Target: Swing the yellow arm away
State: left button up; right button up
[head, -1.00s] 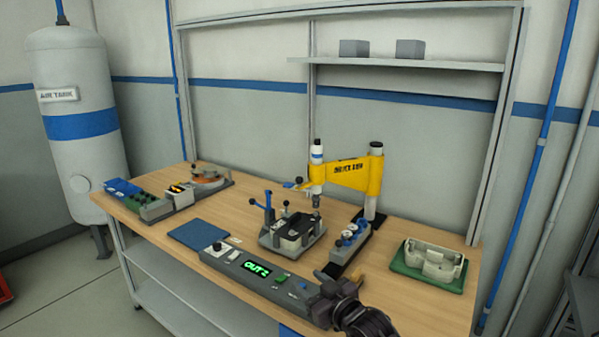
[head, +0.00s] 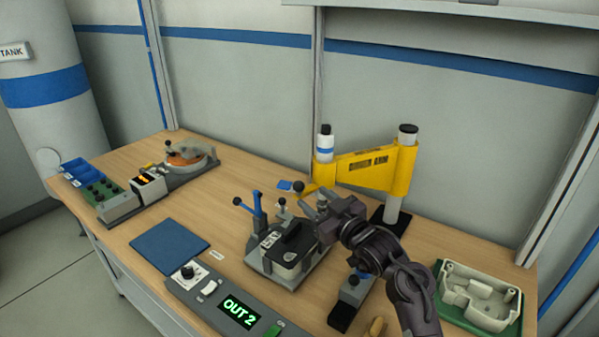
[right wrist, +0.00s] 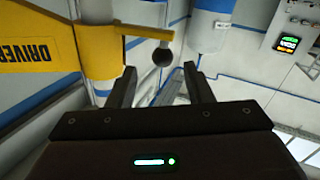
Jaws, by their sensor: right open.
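The yellow arm (head: 365,170) reaches left from an upright post (head: 392,205) on the bench. It carries a white and blue driver (head: 324,150) at its left end, and its tip stands over the grey fixture (head: 292,275). A short handle with a black ball (head: 298,187) sticks out from that end. My right gripper (head: 316,204) is open and empty just below and beside it. In the right wrist view the ball (right wrist: 162,57) appears between my open fingers (right wrist: 160,85); contact cannot be told. My forearm hides part of the bench. My left gripper is not in view.
The control box reading OUT 2 (head: 238,310) lies at the front. A blue mat (head: 170,247) and a rotary device (head: 190,160) are to the left. A beige housing sits on a green tray (head: 510,328) at the right. Bare bench lies left of the fixture.

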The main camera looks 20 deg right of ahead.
aim_at(302, 189)
jog(key=shift+w+a+r+p, duration=0.4)
jog(key=shift+w+a, duration=0.05)
jog(key=shift+w, duration=0.1)
jog(key=p+x, duration=0.1)
jog(key=x, duration=0.1)
jog(key=shift+w+a, duration=0.15)
jog(key=shift+w, duration=0.15)
jog(key=shift+x, duration=1.15)
jog(key=shift+w+f, duration=0.2)
jog(key=shift+w, duration=0.2)
jog(key=shift+c, duration=1.6)
jog(key=c, duration=0.4)
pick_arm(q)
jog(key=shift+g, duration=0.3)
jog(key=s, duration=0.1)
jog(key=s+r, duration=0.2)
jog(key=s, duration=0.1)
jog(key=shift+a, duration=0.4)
pick_arm(e)
grip_shut()
